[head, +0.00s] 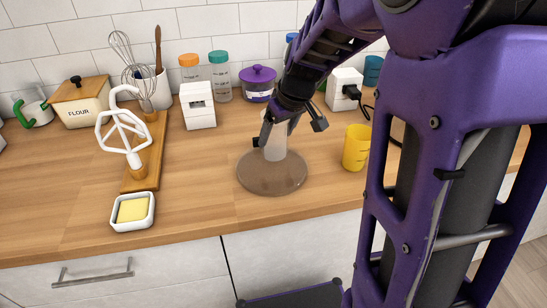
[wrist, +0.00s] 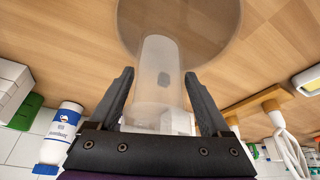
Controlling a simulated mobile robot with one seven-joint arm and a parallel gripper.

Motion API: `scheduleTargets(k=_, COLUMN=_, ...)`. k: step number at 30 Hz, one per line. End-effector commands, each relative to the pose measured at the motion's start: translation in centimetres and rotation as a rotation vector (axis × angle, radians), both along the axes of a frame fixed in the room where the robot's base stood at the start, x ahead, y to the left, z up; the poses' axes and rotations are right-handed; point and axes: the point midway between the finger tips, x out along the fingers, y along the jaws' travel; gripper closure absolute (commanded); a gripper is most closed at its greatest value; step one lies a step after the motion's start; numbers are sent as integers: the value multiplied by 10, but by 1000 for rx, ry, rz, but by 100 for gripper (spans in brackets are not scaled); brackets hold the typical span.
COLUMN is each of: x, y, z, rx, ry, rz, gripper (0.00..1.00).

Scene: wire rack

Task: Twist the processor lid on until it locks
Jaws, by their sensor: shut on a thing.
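The processor lid is a translucent brown disc (head: 272,178) with a pale upright tube (head: 275,147) on top. It lies flat near the counter's front edge; I cannot make out a separate processor bowl under it. In the wrist view the disc (wrist: 180,30) is at the top and the tube (wrist: 158,72) runs down between my fingers. My gripper (head: 290,130) is over the disc, shut on the tube. In the wrist view my gripper (wrist: 160,74) has a finger on each side of the tube. The upper end of the tube is partly hidden by my gripper in the head view.
A yellow cup (head: 356,148) stands close right of the disc. A butter dish (head: 133,211) and a wooden board (head: 146,165) with a white beater (head: 124,133) are to the left. A white box (head: 197,106), shaker bottles and a purple pot (head: 258,82) line the back.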

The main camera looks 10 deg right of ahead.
Motion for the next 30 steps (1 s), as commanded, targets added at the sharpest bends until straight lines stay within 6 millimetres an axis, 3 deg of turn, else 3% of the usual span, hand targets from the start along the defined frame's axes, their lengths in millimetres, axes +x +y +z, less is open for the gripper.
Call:
scheduleTargets(k=1, x=0, y=0, z=0, rx=0, ry=0, rz=0, gripper=81)
scheduleTargets(k=4, x=0, y=0, z=0, rx=0, ry=0, rz=0, gripper=99)
scheduleTargets(k=5, x=0, y=0, z=0, rx=0, ry=0, rz=0, gripper=100)
scheduleTargets(k=14, x=1, y=0, z=5, rx=0, ry=-2, rz=1, gripper=100)
scheduleTargets(k=30, x=0, y=0, z=38, rx=0, ry=-2, rz=0, gripper=100)
